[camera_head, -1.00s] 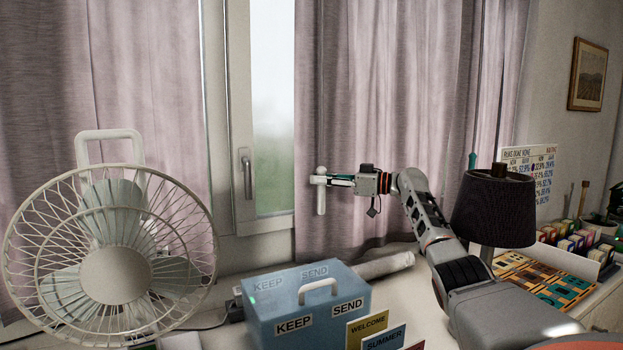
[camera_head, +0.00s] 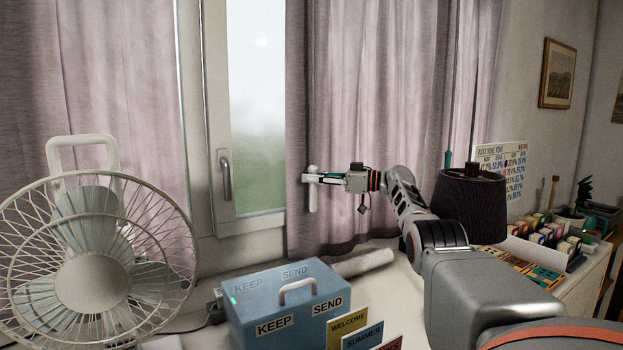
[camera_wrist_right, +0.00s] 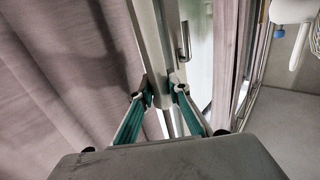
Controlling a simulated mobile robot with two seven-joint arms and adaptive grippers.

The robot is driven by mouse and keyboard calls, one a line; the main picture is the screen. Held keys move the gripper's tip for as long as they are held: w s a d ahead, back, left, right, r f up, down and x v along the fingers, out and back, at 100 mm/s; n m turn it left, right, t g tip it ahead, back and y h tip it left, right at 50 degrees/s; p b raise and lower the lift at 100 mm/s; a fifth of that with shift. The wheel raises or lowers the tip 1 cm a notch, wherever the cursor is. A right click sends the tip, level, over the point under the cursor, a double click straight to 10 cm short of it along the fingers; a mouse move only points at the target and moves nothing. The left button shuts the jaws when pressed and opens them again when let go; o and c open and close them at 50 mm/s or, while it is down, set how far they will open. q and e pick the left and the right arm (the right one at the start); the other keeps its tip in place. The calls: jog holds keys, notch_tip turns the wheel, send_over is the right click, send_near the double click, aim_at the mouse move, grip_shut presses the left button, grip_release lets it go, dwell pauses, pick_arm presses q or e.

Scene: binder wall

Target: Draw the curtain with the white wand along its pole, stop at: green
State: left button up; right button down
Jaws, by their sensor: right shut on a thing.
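The mauve curtain (camera_head: 375,100) hangs on the right side of the window, its left edge bordering the bare glass. My left gripper is not in view.
A white fan (camera_head: 90,285) stands front left before another mauve curtain (camera_head: 110,90). A blue box (camera_head: 285,295) and small signs (camera_head: 348,322) stand below the wand. A dark lampshade (camera_head: 470,205) stands close to my right arm. The window handle (camera_head: 224,175) juts out left of the glass.

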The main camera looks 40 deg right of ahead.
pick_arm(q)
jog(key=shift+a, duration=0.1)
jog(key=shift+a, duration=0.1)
pick_arm(e)
jog(key=c, duration=2.2)
grip_release()
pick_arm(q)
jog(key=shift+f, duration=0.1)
